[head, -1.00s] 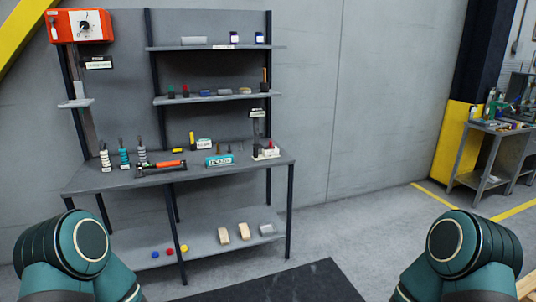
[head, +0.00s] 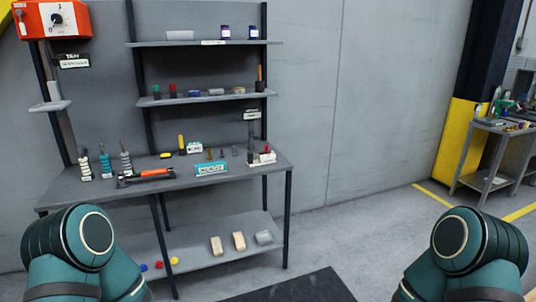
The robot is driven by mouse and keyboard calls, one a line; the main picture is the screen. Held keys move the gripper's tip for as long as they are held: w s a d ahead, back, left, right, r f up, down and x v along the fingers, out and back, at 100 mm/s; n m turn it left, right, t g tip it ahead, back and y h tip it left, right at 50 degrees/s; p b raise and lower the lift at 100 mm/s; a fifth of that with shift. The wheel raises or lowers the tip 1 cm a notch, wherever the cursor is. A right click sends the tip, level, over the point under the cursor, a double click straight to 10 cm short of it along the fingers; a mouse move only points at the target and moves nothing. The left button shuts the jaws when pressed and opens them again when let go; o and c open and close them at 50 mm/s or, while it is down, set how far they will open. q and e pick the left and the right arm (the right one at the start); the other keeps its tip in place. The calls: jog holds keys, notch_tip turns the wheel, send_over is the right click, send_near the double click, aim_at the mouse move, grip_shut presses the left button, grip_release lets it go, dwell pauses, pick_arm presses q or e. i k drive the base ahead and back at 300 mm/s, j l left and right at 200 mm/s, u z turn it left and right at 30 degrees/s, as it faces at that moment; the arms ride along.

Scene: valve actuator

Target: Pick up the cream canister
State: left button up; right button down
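I cannot surely pick out the cream canister at this size. Two cream or tan pieces, one left (head: 216,246) and one right (head: 238,241), lie on the bottom shelf of the grey workbench, and their exact shape is unclear. A pale grey-white piece (head: 180,35) lies on the top shelf. Neither of my grippers is in view. Only teal links of my two arms show at the lower left and lower right, well in front of the bench.
The grey bench top (head: 225,183) holds several tools, including an orange-handled one (head: 147,176) and a teal box (head: 211,169). An orange-red box (head: 52,19) hangs at upper left. A dark mat (head: 300,288) lies on the floor. A second table (head: 490,150) stands far right.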

aim_at(264, 159)
jog(key=i+z, duration=0.1)
jog(key=i, duration=0.65)
jog(key=i+j, duration=0.15)
jog(key=i, duration=0.6)
jog(key=l+z, duration=0.05)
